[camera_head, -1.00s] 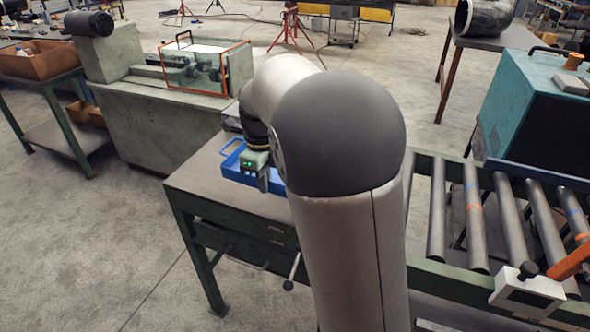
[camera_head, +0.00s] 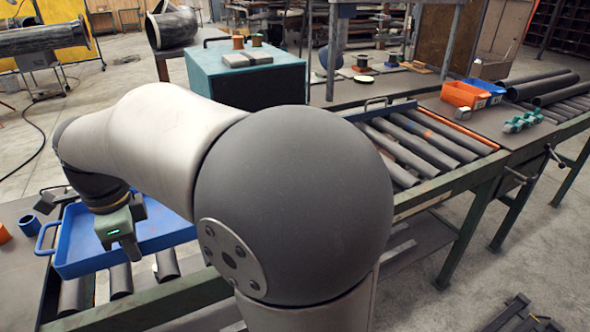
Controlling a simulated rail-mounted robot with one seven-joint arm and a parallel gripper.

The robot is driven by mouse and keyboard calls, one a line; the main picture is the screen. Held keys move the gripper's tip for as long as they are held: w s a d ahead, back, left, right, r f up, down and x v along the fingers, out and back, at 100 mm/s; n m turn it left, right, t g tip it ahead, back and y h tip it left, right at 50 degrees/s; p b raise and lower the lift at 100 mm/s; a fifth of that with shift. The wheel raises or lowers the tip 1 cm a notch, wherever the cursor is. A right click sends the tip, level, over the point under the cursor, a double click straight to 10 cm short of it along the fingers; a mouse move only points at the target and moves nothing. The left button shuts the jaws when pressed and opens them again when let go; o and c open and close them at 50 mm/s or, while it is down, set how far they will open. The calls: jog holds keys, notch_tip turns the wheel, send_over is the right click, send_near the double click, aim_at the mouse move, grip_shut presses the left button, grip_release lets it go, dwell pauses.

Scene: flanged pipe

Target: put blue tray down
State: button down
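The blue tray (camera_head: 85,262) is at the lower left, level, with a looped handle at its left end. It is over the left end of a roller conveyor, with rollers showing past its near edge. My gripper (camera_head: 128,247) points down at the tray from above and appears shut on it. The finger contact is hard to see, and I cannot tell if the tray touches the rollers. My arm hides what lies behind and to the right of the tray.
A blue cup (camera_head: 29,225) and an orange cup (camera_head: 4,233) stand left of the tray. A teal box (camera_head: 248,78) stands behind my arm. Bare rollers (camera_head: 425,140) run to the right, towards orange (camera_head: 466,94) and blue (camera_head: 487,89) bins and dark pipes (camera_head: 540,86).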

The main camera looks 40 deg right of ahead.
aim_at(142, 224)
jog(key=shift+s+d, duration=0.1)
jog(key=shift+d, duration=0.1)
jog(key=w+d+f, duration=0.1)
jog(key=w, duration=0.1)
jog(key=w+d+f+p, duration=0.1)
jog(key=w, duration=0.2)
jog(key=w+d+f, duration=0.1)
jog(key=w+f, duration=0.1)
jog(key=w, duration=0.1)
jog(key=shift+d, duration=0.35)
jog(key=w+f, duration=0.1)
jog(key=w+d+f, duration=0.1)
jog(key=f, duration=0.1)
jog(key=w+d+f+p, duration=0.1)
jog(key=w+f, duration=0.1)
jog(key=shift+w+f, duration=0.2)
jog(key=shift+f, duration=0.1)
notch_tip(142, 224, down, 4)
jog(key=shift+w+d+r, duration=0.15)
jog(key=shift+r, duration=0.1)
